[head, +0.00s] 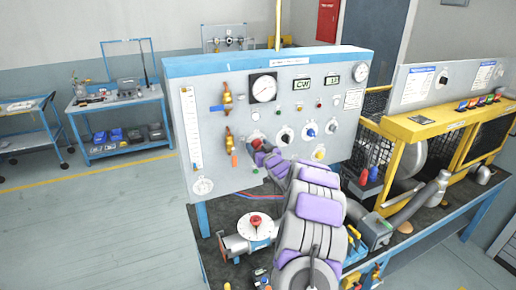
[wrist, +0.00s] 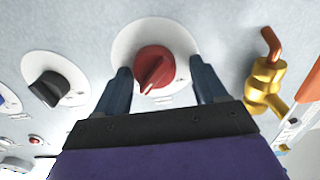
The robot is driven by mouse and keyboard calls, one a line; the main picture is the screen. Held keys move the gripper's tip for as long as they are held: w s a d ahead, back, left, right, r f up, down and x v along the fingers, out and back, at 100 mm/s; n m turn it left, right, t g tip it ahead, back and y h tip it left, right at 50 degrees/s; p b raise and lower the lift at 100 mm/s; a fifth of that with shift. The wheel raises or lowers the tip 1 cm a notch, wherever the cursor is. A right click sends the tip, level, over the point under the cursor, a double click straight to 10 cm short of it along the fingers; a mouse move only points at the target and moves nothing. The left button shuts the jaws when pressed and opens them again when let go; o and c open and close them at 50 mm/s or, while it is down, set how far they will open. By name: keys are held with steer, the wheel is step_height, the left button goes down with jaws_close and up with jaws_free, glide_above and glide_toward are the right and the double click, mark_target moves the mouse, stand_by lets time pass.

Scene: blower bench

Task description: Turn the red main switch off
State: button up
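The red main switch (wrist: 153,66) is a round red knob with a raised grip bar on a white round plate. In the wrist view its bar is tilted. My gripper (wrist: 160,68) is open, with one dark finger on each side of the knob. Gaps show between the fingers and the knob, and I cannot tell whether the tips reach past its face. In the head view the red switch (head: 256,142) shows at the panel's lower left, partly hidden behind my gripper (head: 262,153).
The grey panel (head: 220,165) carries a black knob (wrist: 48,88), a brass valve (wrist: 264,82) with an orange handle, and gauges. A round flange with a red knob (head: 256,222) stands on the bench below. Yellow framing (head: 390,140) stands at right.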

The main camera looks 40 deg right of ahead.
steer(key=shift+s+d+f, duration=0.15)
steer(key=shift+d, duration=0.5)
steer(key=shift+c, duration=1.4)
steer(key=shift+a, duration=0.55)
steer(key=c, duration=0.5)
steer(key=shift+c, duration=0.6)
steer(key=shift+d, duration=0.2)
steer(key=shift+c, duration=0.2)
steer(key=shift+b, duration=0.3)
steer(key=shift+a+f+n+b, duration=0.1)
steer(key=shift+f+n+b, duration=0.05)
steer(key=shift+n+b, duration=2.75)
steer(key=shift+a+f+n+b, duration=0.1)
steer(key=shift+f+n+b, duration=0.05)
steer(key=shift+n+b, duration=2.7)
steer(key=shift+a+f+n+b, duration=0.1)
steer(key=shift+f+n+b, duration=0.05)
steer(key=shift+n+b, duration=2.75)
steer(key=shift+n, duration=0.35)
